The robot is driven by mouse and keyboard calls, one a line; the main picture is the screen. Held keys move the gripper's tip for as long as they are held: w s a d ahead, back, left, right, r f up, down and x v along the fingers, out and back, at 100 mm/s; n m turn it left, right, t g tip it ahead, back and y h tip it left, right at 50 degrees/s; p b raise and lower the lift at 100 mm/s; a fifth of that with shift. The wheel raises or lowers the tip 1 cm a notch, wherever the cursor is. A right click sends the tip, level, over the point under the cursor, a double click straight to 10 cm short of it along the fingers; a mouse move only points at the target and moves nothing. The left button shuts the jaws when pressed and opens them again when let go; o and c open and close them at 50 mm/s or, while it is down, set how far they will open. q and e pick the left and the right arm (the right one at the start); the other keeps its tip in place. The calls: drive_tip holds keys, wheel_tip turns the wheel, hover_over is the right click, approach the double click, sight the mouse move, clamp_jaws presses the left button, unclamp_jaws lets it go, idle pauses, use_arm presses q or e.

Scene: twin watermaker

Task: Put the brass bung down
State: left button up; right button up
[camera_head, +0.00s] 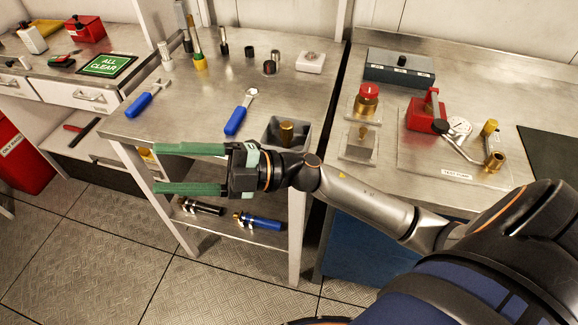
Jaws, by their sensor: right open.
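A small brass plug (287,130), which looks like the brass bung, stands upright in an open grey bin (270,131) at the front right of the steel bench (190,122). My right gripper (155,168) is open with nothing between its long green fingers. It points left, in front of the bench's front edge, to the left of the bin and apart from the plug. My right wrist covers part of the bin's front. My left gripper is not in view.
Two blue-handled tools (236,120) (145,100) lie on the bench, with several small fittings behind them. On the right counter are a red-knobbed brass valve (367,100), a small brass part on a plate (362,134) and a red hand pump (424,115). A lower shelf holds two cylinders (258,221).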

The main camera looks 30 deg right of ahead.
drive_tip(key=w+d+f+m+t+h, duration=0.1)
drive_tip(key=d+f+m+t+h, duration=0.35)
drive_tip(key=f+m+h, duration=0.4)
drive_tip(key=w+d+f+m+t+h, duration=0.2)
drive_tip(key=d+f+m+t+h, duration=0.25)
drive_tip(key=f+m, duration=0.55)
drive_tip(key=s+d+f+m+g+h, duration=0.3)
drive_tip(key=s+f+m+g+h, duration=0.2)
drive_tip(key=s+f, duration=1)
wheel_tip(320, 180, down, 3)
drive_tip(key=m+g, duration=0.1)
drive_tip(key=g, duration=0.1)
drive_tip(key=shift+f+m+g, duration=0.15)
drive_tip(key=shift+m+g, duration=0.15)
drive_tip(key=shift+m, duration=0.05)
